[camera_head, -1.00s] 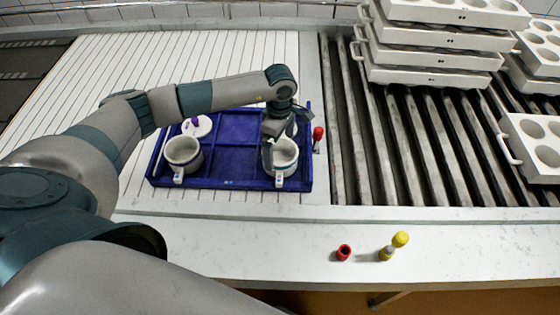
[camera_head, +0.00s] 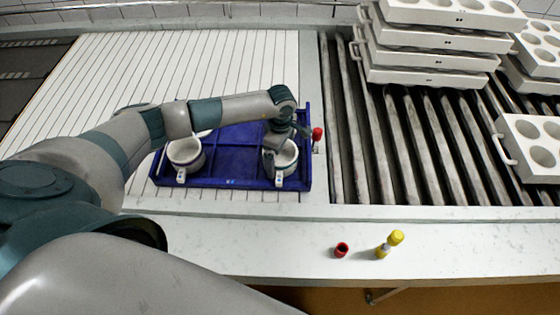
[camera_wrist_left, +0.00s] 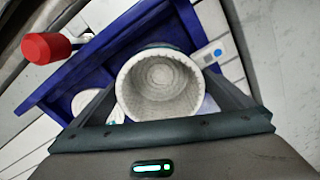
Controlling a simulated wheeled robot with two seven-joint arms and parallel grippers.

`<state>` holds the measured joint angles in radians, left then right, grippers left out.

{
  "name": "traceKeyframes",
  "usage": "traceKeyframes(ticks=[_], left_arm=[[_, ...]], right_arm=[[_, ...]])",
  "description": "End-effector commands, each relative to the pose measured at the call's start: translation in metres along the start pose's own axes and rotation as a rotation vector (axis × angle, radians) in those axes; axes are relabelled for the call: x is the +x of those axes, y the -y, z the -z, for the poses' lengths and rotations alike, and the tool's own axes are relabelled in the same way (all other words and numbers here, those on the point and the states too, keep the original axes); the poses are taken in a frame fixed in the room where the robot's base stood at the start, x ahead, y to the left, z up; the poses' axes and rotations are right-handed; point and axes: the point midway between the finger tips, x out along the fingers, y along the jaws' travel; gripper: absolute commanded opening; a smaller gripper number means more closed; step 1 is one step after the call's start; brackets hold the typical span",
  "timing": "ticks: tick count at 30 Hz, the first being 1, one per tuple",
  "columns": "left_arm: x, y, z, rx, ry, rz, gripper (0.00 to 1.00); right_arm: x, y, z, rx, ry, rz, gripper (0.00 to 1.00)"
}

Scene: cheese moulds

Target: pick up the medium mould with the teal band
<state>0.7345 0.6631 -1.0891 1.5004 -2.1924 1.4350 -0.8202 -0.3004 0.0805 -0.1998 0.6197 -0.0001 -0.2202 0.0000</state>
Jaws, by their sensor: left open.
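A white round mould (camera_head: 286,162) stands at the right end of the blue tray, with a pale tag on its near side. In the left wrist view this mould (camera_wrist_left: 160,82) shows its open mouth and ribbed inside, with a sliver of dark teal at its outer edge. My left gripper (camera_head: 274,146) is open at this mould, with its fingers on either side of the mouth in the wrist view. Contact cannot be told. A second white mould (camera_head: 185,157) stands at the tray's left. My right gripper is not in view.
The blue tray (camera_head: 232,182) has low walls around the moulds. White mould blocks (camera_head: 430,58) are stacked on the rollers.

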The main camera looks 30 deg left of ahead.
Motion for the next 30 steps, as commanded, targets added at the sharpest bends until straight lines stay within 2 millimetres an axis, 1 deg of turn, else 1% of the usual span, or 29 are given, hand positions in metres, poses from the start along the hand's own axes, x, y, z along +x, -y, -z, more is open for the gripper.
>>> traceKeyframes(ticks=[2,3,5,6,7,8,17,21,26,29,30], left_arm=[[0.000,0.000,0.000,0.000,0.000,0.000,1.00],[0.000,0.000,0.000,0.000,0.000,0.000,0.98],[0.000,0.000,0.000,0.000,0.000,0.000,0.83],[0.000,0.000,0.000,0.000,0.000,0.000,0.74],[0.000,0.000,0.000,0.000,0.000,0.000,0.67],[0.000,0.000,0.000,0.000,0.000,0.000,0.62],[-0.001,-0.001,0.000,0.000,0.000,-0.001,0.62],[-0.006,-0.001,0.000,-0.001,0.001,-0.001,0.62],[-0.020,-0.001,0.000,0.002,0.000,-0.005,0.62],[-0.036,-0.002,0.000,0.001,0.000,-0.006,0.62],[-0.041,0.000,-0.005,0.005,0.003,-0.004,0.62]], right_arm=[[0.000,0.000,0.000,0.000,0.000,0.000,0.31],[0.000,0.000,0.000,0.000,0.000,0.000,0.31],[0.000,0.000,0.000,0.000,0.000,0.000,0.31],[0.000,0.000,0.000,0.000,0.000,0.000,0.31],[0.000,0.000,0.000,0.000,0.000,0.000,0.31],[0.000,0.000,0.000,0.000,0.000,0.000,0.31],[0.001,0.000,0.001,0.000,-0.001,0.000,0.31],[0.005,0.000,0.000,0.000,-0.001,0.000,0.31],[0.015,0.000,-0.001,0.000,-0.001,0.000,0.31],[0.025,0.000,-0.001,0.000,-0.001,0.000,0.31],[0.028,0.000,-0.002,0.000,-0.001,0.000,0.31]])
